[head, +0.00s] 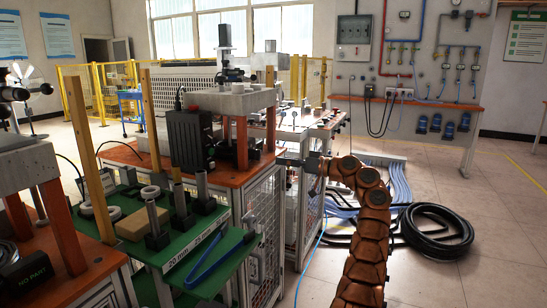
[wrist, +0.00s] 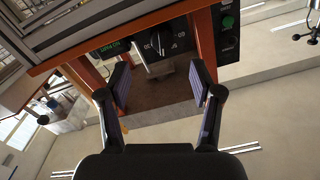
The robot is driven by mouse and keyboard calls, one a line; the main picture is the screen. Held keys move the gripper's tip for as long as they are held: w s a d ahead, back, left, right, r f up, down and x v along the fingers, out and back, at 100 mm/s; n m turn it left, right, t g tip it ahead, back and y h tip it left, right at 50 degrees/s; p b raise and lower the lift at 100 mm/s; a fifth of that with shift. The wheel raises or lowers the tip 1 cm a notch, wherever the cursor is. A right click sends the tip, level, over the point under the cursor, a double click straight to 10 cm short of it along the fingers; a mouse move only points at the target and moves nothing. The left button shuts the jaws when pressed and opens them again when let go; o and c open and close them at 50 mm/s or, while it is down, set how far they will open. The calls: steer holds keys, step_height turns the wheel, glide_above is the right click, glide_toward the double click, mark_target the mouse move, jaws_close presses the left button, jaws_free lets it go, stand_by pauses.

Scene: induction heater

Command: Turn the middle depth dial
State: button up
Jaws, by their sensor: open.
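In the wrist view a dark panel with white markings shows at the top. A black dial (wrist: 158,43) with a pale pointer line sits near its middle. I cannot tell for sure whether it is the middle depth dial. My gripper (wrist: 160,86) is open and empty, its two padded fingers spread below the dial in the picture and apart from it. In the head view my gripper (head: 318,164) is at the end of the brown arm, beside the orange-topped bench. No dial can be made out there.
A control box with a green button (wrist: 228,22) is right of the panel. Orange uprights flank the panel. In the head view a green shelf (head: 205,245) holds metal posts and blue tongs. A coiled black hose (head: 436,230) lies on the floor at right.

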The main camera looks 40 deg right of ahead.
mark_target(259, 156)
steer(key=shift+w+a+r+n, duration=0.1)
steer(key=shift+w+a+n, duration=0.45)
steer(key=shift+w+a, duration=0.6)
steer(key=shift+w+a+r+n, duration=0.1)
steer(key=shift+w+a+n, duration=0.5)
steer(key=shift+w, duration=1.05)
steer(key=shift+w+a+r+n, duration=0.1)
steer(key=shift+w+a+n, duration=0.35)
steer(key=shift+w+a, duration=0.75)
steer(key=shift+w+d, duration=0.2)
steer(key=shift+c, duration=0.2)
steer(key=c, duration=1.1)
